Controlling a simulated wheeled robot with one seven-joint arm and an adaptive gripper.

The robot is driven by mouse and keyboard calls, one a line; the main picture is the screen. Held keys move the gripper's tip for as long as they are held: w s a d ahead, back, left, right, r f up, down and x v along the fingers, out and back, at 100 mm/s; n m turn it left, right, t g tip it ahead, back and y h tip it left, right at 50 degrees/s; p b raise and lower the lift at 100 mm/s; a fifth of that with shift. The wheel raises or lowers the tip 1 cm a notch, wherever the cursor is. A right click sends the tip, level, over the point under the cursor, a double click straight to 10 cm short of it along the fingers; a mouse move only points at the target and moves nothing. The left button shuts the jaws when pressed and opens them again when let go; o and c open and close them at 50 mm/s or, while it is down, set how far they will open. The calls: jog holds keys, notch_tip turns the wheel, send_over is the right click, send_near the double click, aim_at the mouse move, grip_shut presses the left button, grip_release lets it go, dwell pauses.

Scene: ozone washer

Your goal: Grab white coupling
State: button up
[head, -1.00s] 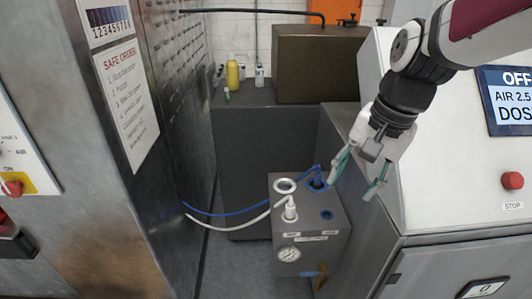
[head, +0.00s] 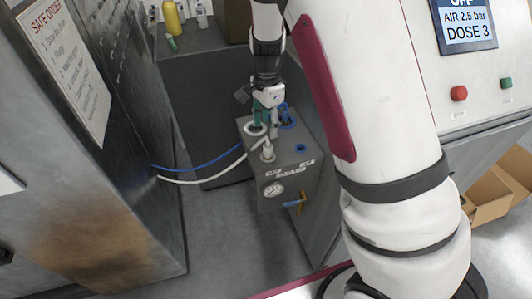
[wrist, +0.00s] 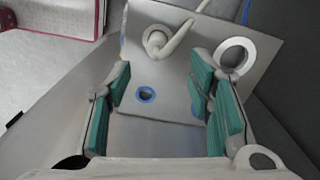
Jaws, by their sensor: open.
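The white coupling (head: 267,152) stands upright on top of the grey box (head: 290,177), with its white hose leading off left. In the wrist view the coupling (wrist: 158,42) is beyond the fingertips, toward the top of the picture, and not between them. My gripper (head: 267,118) is over the back part of the box top. In the wrist view its teal-padded fingers (wrist: 160,88) are apart, with nothing held between them. How high the fingertips are above the box is hard to tell.
A white ring (head: 256,129) and an empty blue ring (head: 300,148) are on the box top. A gauge (head: 273,189) and a valve handle (head: 298,203) are on its front. An open cardboard box (head: 495,190) lies right.

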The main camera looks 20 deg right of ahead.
aim_at(268, 145)
notch_tip(268, 145, down, 10)
jog(key=shift+s+d+r+p, duration=0.1)
jog(key=shift+s+p, duration=0.05)
jog(key=shift+p, duration=0.35)
jog(key=shift+c, duration=0.4)
grip_shut()
